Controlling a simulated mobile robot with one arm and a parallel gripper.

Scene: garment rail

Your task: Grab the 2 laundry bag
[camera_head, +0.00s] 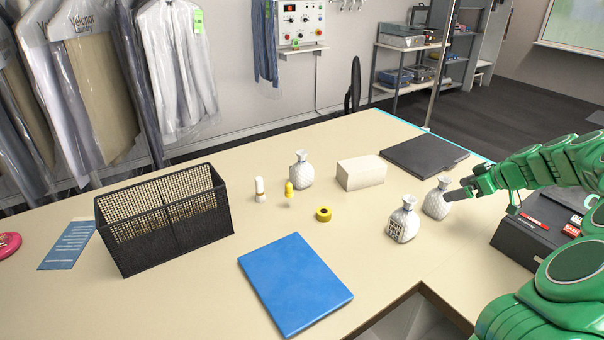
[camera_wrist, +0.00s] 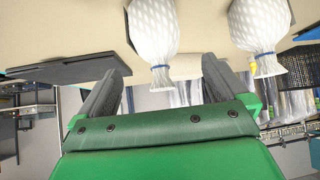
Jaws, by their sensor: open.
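Three white patterned laundry bags with tied necks stand on the counter in the head view. One bag (camera_head: 436,201) is at the right, by my gripper (camera_head: 450,194). A second bag (camera_head: 402,226) with dark printing on its front stands just left and nearer. A third bag (camera_head: 301,172) stands farther back, near the middle. My gripper is open. In the wrist view, which is upside down, one bag (camera_wrist: 151,35) has its blue-tied neck between and beyond the fingers (camera_wrist: 164,78). Another bag (camera_wrist: 256,30) is to its right. Contact with the fingers cannot be told.
A beige block (camera_head: 361,173), yellow tape roll (camera_head: 324,214) and two small bottles stand near the middle. A black mesh basket (camera_head: 165,220) and blue folder (camera_head: 294,283) are left. A dark flat case (camera_head: 425,154) lies behind the bags; a black device (camera_head: 540,228) is right.

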